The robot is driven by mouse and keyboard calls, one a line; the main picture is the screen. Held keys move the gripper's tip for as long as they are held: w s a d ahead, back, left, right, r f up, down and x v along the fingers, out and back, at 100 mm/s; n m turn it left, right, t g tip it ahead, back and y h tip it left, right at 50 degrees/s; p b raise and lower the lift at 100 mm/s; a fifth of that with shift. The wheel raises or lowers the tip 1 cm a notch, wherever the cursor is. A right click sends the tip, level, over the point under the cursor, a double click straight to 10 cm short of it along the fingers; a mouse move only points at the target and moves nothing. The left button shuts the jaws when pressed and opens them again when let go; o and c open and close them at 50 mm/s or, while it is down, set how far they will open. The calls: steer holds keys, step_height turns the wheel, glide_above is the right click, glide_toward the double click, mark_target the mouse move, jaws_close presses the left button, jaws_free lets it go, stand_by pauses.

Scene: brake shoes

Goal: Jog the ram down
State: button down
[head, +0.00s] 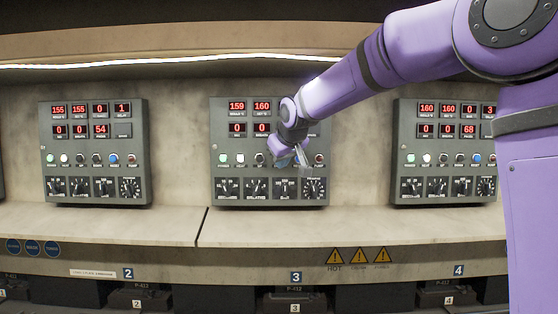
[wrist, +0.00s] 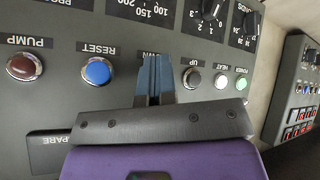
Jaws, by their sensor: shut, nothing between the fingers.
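The middle control panel (head: 219,180) is a grey box with red displays, a row of buttons and dials below. My gripper (head: 298,158) is in front of its button row. In the wrist view my gripper's blue-grey fingers (wrist: 154,68) are closed together and empty. They lie over the spot between the blue RESET button (wrist: 97,71) and the black UP button (wrist: 192,78). The label there is mostly covered, and the button under it is hidden by the fingers. I cannot tell whether the fingertips touch it.
The red-brown PUMP button (wrist: 24,67), white HEAT button (wrist: 221,82) and green POWER button (wrist: 241,84) are in the same row. Similar panels stand left (head: 95,190) and right (head: 440,190). A ledge (head: 350,222) runs below.

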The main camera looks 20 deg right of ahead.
steer(key=shift+s, duration=0.15)
stand_by(0.3)
steer(key=shift+s+a, duration=0.3)
steer(key=shift+s, duration=0.4)
steer(key=s, duration=0.1)
steer(key=s+a, duration=0.1)
steer(key=s, duration=0.2)
steer(key=shift+s+a, duration=0.25)
steer(key=shift+s, duration=0.15)
steer(key=s+d+f+m+g, duration=0.1)
steer(key=s+f, duration=0.3)
steer(key=s, duration=0.7)
steer(key=s+d+f+m+g, duration=0.1)
steer(key=s+d+f, duration=0.2)
steer(key=s, duration=0.9)
steer(key=s+d+f+m+g, duration=0.1)
steer(key=s+f, duration=0.4)
steer(key=s, duration=0.7)
steer(key=shift+d+f+m+g, duration=0.4)
steer(key=shift+d+g, duration=0.2)
steer(key=shift+d, duration=0.4)
steer(key=shift+s, duration=0.1)
